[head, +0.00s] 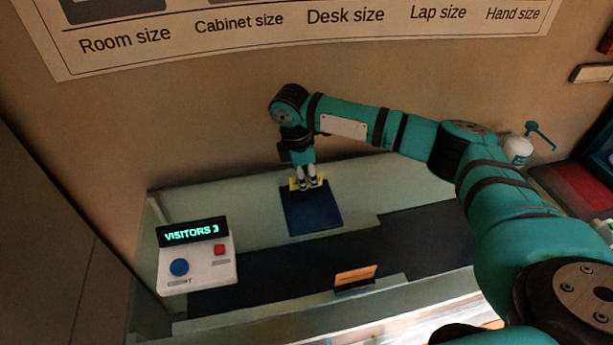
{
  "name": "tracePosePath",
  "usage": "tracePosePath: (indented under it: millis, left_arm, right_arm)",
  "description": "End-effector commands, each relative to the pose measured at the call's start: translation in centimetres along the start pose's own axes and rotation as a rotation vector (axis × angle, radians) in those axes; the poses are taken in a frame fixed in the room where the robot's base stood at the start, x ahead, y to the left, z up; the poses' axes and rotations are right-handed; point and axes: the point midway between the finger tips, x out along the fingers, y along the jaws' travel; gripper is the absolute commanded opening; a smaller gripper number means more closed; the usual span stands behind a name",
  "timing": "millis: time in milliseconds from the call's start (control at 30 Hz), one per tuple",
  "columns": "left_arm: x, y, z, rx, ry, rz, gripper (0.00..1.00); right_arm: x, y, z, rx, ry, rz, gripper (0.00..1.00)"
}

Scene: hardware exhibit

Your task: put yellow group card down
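The yellow group card (294,184) shows as a small yellow patch at the tips of my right gripper (308,184). The gripper points down with its fingers close together around the card. The card is at the far edge of a dark blue square pad (312,212) on the counter. I cannot tell whether the card touches the pad or is held just above it. The fingers hide part of the card. My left gripper is not in view.
A white counter box (205,270) with a "VISITORS 3" display, a blue button and a red button stands at the left. A small orange sign (356,275) stands at the front. A white pump bottle (518,149) stands at the right. The wall is close behind.

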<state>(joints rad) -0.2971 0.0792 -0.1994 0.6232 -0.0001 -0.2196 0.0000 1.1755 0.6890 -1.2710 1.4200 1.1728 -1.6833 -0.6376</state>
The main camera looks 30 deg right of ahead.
Motion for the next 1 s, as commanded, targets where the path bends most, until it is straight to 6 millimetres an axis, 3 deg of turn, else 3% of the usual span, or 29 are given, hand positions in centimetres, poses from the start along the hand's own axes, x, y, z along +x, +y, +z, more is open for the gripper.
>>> tracePosePath:
  millis: [67, 467, 700, 1000]
  left_arm:
    - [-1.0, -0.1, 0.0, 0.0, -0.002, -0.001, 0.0]
    - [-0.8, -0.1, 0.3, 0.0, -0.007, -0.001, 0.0]
    - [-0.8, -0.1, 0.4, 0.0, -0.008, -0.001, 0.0]
    - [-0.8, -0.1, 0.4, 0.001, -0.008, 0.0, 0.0]
  right_arm:
    - [0.5, 0.0, -0.1, 0.0, -0.001, 0.0, 0.0]
    - [1.5, 0.0, -0.3, 0.001, 0.001, 0.001, 0.0]
    - [1.4, 0.0, -0.3, 0.001, 0.001, 0.002, 0.29]
    - [1.1, 0.0, -0.2, 0.001, 0.0, 0.003, 0.29]
